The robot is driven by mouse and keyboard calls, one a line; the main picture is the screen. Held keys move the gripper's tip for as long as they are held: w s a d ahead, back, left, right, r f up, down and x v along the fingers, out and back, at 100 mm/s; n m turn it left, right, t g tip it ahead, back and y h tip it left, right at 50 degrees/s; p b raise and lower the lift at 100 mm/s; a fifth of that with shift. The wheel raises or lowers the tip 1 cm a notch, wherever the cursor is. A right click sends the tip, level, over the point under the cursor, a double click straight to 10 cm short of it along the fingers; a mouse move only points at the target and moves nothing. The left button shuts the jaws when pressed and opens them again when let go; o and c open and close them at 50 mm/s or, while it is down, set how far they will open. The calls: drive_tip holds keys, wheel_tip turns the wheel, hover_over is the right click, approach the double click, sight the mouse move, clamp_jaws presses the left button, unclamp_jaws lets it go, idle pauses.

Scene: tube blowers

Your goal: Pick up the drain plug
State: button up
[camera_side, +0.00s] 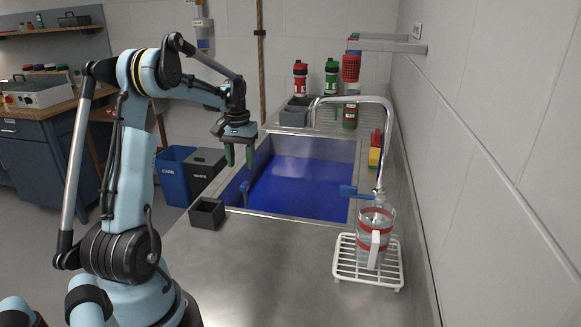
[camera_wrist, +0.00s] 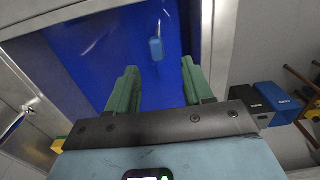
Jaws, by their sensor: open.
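A blue piece that looks like the drain plug (camera_wrist: 156,48) shows inside the blue sink in the wrist view, with a thin pale line running up from it. A blue upright piece (camera_side: 244,188) at the sink's near left edge in the side view may be the same thing. My gripper (camera_side: 240,160) has green fingers pointing down, above the left side of the sink. In the wrist view my gripper (camera_wrist: 160,68) is open and empty, and the blue piece appears beyond the gap between the fingertips, apart from them.
The sink (camera_side: 300,185) has a curved metal faucet (camera_side: 388,115) with a blue lever (camera_side: 350,190) on its right. A clear red-banded jug (camera_side: 375,232) stands on a white rack (camera_side: 368,275). A dark open box (camera_side: 207,213) sits at the counter's left edge. Bottles stand behind the sink.

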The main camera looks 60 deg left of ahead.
sight(245, 192)
drive_tip(key=f, duration=1.1)
drive_tip(key=shift+w+d+f, duration=0.1)
drive_tip(key=shift+w+d, duration=0.05)
drive_tip(key=shift+w, duration=0.05)
clamp_jaws()
